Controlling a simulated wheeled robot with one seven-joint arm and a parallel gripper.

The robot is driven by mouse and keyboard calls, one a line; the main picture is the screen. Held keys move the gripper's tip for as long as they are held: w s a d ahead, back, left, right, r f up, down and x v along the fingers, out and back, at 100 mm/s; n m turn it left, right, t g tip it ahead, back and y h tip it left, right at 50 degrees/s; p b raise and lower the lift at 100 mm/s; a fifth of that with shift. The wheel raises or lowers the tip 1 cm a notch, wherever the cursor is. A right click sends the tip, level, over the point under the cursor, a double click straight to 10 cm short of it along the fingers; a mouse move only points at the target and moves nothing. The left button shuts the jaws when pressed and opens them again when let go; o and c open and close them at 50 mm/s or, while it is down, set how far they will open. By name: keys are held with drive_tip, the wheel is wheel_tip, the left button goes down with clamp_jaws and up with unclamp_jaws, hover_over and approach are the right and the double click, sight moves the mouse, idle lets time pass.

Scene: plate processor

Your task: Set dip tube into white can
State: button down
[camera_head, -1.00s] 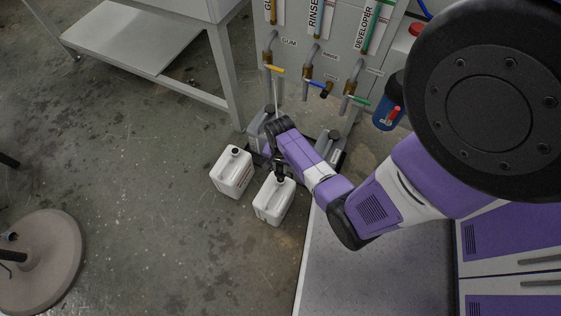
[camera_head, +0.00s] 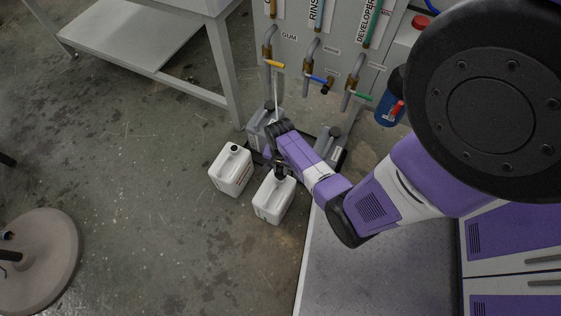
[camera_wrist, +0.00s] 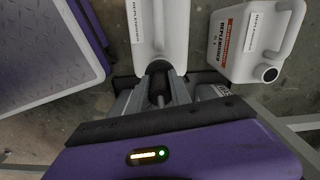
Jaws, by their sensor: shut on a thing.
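A white can (camera_head: 272,203) stands upright on the floor, directly under my gripper (camera_head: 281,172). In the wrist view the same can (camera_wrist: 146,32) shows a label reading "REPLENISHER", and its mouth is hidden by my fingers. My gripper also shows in the wrist view (camera_wrist: 158,92), shut on a dark cylindrical part (camera_wrist: 158,70) at the can's neck end. This part looks like the top of the dip tube. I cannot see the tube's lower end or tell how far it is in the can.
A second white can (camera_head: 229,172) stands close on the left, its dark round mouth (camera_wrist: 269,73) showing in the wrist view. Grey cans (camera_head: 327,143) stand behind, below a panel (camera_head: 343,45) with coloured valves. My arm covers part of this area.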

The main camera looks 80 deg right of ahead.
drive_tip(key=shift+f, duration=0.4)
drive_tip(key=shift+f+b, duration=0.9)
drive_tip(key=shift+f, duration=0.1)
drive_tip(key=shift+c, duration=2.3)
unclamp_jaws()
wheel_tip(320, 180, up, 6)
drive_tip(key=p, duration=0.6)
